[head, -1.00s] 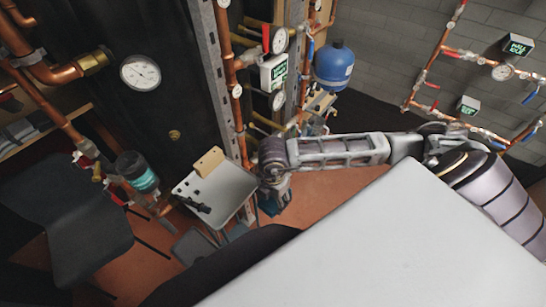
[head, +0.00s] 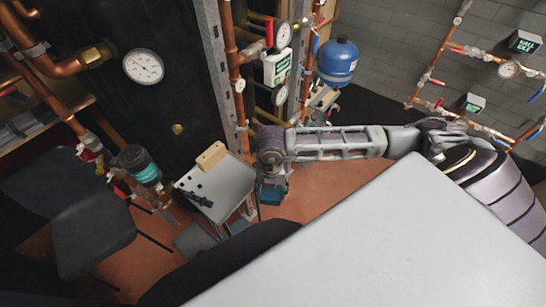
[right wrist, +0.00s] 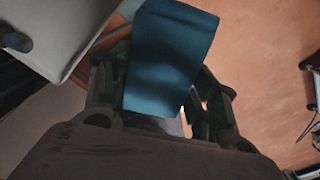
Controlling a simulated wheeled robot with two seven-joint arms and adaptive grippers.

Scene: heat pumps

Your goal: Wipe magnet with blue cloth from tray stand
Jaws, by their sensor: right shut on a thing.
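My right gripper (right wrist: 160,105) is shut on a folded blue cloth (right wrist: 172,58), which sticks out beyond the fingers. In the head view the right gripper (head: 272,180) hangs beside the right edge of the grey tray stand (head: 232,182), with the cloth (head: 271,194) at its lower end. On the stand lie a black handled tool (head: 195,197) and a tan block (head: 211,156). I cannot tell for sure which thing is the magnet. The stand's edge also shows at the upper left of the right wrist view (right wrist: 70,30). My left gripper is out of view.
A dark cylinder with a teal band (head: 140,165) sits on the copper pipework left of the stand. A black chair (head: 90,225) stands at the left. Pipes and gauges (head: 283,35) rise behind the arm. Reddish floor (head: 320,185) is open right of the gripper.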

